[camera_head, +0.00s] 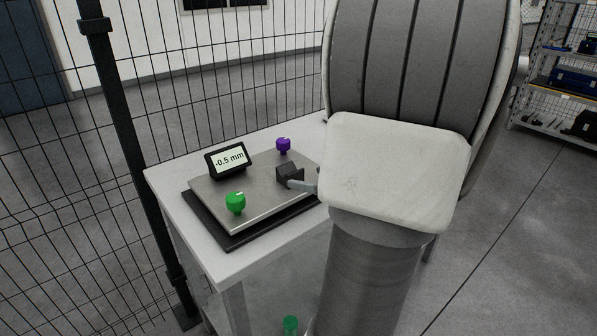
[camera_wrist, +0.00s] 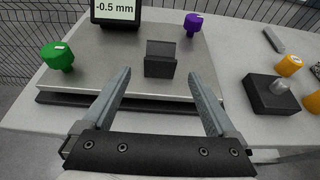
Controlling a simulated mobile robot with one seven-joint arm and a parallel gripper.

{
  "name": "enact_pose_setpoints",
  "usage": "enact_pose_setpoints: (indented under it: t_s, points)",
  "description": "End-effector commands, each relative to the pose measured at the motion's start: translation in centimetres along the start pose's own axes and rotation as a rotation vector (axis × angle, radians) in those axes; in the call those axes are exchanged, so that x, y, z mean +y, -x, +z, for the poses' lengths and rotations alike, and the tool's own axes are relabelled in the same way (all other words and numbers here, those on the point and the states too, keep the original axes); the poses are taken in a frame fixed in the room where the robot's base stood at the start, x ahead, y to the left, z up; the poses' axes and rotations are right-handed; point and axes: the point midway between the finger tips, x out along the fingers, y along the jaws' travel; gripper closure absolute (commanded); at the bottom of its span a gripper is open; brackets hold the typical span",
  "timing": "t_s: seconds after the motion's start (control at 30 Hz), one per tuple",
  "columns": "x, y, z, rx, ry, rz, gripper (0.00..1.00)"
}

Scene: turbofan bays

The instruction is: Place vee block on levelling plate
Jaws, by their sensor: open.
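The dark vee block (camera_head: 288,173) sits on the grey metal levelling plate (camera_head: 215,190), toward its right side in the head view. In the wrist view the vee block (camera_wrist: 160,60) stands on the levelling plate (camera_wrist: 120,81), ahead of my gripper and roughly centred between its fingers. My gripper (camera_wrist: 164,80) is open, with a finger on each side and nothing held between them. In the head view one grey finger shows beside the block, and my arm hides the rest of the gripper and the plate's right end.
A display reading -0.5 mm (camera_head: 229,160) stands at the plate's back edge. A green knob (camera_head: 235,202) and a purple knob (camera_head: 283,145) rise from the plate. Right of the plate are a black block with a grey knob (camera_wrist: 272,95) and orange items (camera_wrist: 289,65). Wire fencing stands behind.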

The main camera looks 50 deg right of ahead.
Motion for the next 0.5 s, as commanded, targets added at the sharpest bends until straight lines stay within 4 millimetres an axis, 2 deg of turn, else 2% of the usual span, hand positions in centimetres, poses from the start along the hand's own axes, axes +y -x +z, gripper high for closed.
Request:
enact_pose_setpoints:
  t_s: [0.03, 0.2, 0.33, 0.5]
  points:
    - [-0.1, 1.2, 0.2, 0.000, -0.001, -0.004, 0.08]
    - [-0.1, 3.8, 0.1, 0.000, 0.000, -0.003, 0.08]
    - [0.0, 4.7, 0.0, 0.000, -0.001, 0.000, 0.08]
    - [0.0, 5.0, -0.1, 0.000, -0.001, 0.000, 0.08]
